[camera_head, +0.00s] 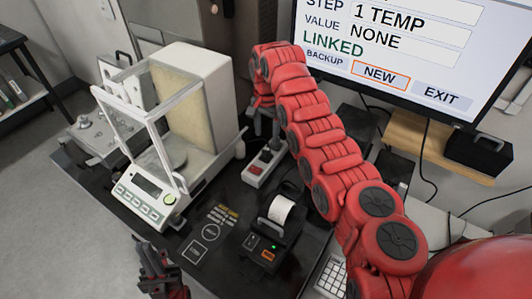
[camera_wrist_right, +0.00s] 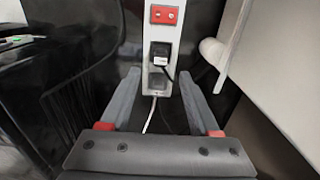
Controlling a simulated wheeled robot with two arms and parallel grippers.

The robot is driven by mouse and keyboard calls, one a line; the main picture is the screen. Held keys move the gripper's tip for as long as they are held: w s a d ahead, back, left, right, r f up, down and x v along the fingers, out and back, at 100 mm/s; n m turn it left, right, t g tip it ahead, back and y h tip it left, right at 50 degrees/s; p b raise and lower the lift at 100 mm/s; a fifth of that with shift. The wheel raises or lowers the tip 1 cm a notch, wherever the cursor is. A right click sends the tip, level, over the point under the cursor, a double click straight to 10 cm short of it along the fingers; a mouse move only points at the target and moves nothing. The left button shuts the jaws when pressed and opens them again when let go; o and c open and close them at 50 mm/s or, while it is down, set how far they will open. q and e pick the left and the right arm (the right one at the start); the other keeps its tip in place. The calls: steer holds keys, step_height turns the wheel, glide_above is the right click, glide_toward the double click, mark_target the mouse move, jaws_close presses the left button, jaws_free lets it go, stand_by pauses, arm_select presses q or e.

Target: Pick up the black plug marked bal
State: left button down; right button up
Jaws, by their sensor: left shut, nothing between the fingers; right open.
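A black plug (camera_wrist_right: 160,54) with a small white label sits in a white power strip (camera_wrist_right: 143,76) in the right wrist view. The label is too small to read. A black cord leaves the plug on its right. A dark grey square (camera_wrist_right: 158,82), socket or plug, sits below it on the strip. My right gripper (camera_wrist_right: 159,76) is open, its fingers on either side of the strip, tips just short of the black plug. In the head view the strip (camera_head: 254,178) lies behind the printer. My left gripper (camera_head: 158,262) is shut and empty at the bottom left.
A balance (camera_head: 140,188) with an open glass case stands left of the strip. A label printer (camera_head: 270,232) stands in front of it. A red switch (camera_wrist_right: 164,14) is on the strip. A monitor (camera_head: 400,50) stands at the back right.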

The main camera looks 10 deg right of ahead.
mark_target(266, 149)
step_height(266, 149, down, 3)
steer(key=shift+s+r, duration=0.1)
steer(key=shift+r, duration=0.1)
steer(key=shift+f+p, duration=0.55)
steer(key=shift+p, duration=0.1)
step_height(266, 149, down, 3)
steer(key=shift+f+p, duration=0.2)
steer(key=shift+p, duration=0.35)
steer(key=shift+f, duration=0.45)
jaws_close()
